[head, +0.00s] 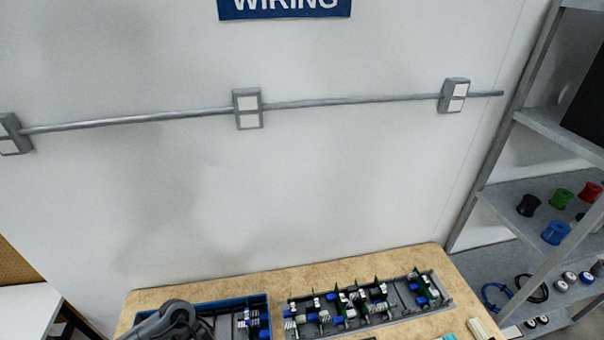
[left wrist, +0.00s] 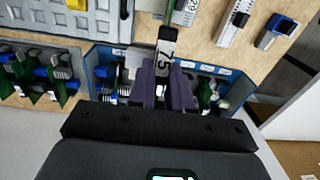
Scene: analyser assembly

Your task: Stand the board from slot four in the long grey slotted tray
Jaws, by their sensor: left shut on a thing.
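The long grey slotted tray (head: 440,290) lies at the right of the bench in the head view, with several green boards (head: 341,303) standing in it. Beside it on the left is a blue-walled bin (head: 240,300) with boards in it. My left arm reaches in over this bin, and its fingertips are hidden in the head view. In the left wrist view my left gripper (left wrist: 165,82) is shut on a dark part with a white numbered label (left wrist: 166,48), over the blue bin (left wrist: 100,72). What hangs below the fingers is mostly hidden. My right gripper is not in view.
In the left wrist view, boards in a grey tray (left wrist: 45,80) show at the left, and small devices (left wrist: 275,30) lie on the bench at top right. A metal shelf with spools (head: 528,205) stands right of the bench. The bench's back strip (head: 330,268) is clear.

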